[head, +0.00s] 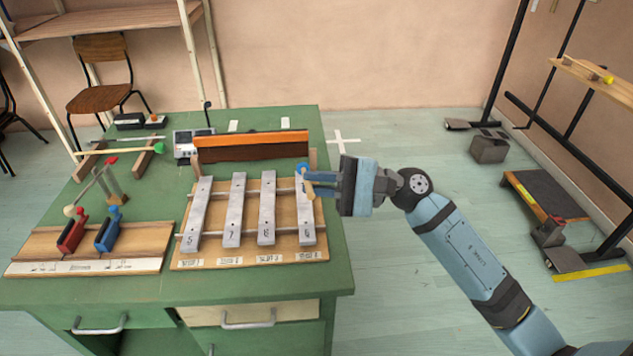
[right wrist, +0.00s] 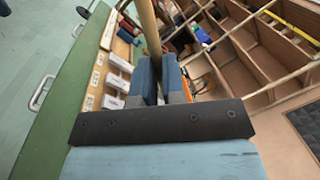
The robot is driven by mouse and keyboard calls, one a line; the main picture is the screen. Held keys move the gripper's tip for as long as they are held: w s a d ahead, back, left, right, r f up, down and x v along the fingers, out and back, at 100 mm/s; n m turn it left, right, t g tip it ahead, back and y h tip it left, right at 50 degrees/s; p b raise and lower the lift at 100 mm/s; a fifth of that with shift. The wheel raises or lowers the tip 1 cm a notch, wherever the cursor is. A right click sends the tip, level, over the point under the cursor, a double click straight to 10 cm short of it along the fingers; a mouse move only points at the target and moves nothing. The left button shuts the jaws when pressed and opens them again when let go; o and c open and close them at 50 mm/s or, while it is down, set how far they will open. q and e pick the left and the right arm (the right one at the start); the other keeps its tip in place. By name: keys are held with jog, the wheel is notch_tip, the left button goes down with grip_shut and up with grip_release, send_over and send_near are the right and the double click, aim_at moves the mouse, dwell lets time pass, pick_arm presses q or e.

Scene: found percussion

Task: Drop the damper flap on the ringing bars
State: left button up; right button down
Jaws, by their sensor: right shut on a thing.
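The damper flap (head: 250,147) is a long orange board with a dark lower strip, standing raised behind the bars between wooden end posts. Several grey metal bars (head: 233,212) lie side by side on a wooden base (head: 215,257) on the green table. My right gripper (head: 311,182) is over the rightmost bar (head: 306,225), near the flap's right end. It is shut on a wooden mallet stick (head: 310,190), which also shows between the fingers in the right wrist view (right wrist: 150,28). A blue ball head (head: 302,168) shows by the fingertips. My left gripper is out of view.
A wooden stand with a red block (head: 71,235) and a blue block (head: 107,233) is left of the bars. A green-tipped stick (head: 125,150) rests on supports behind it. A grey box (head: 185,142) stands by the flap's left end. Floor right of the table (head: 340,280) is open.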

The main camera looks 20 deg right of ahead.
notch_tip(320, 180, down, 6)
jog(key=w+m+b, duration=0.2)
jog(key=m+b, duration=0.1)
notch_tip(320, 180, up, 6)
jog(key=p, duration=0.2)
jog(key=shift+d+n+h+p, duration=0.2)
jog(key=shift+n+h+p, duration=0.1)
jog(key=shift+w+r, duration=0.1)
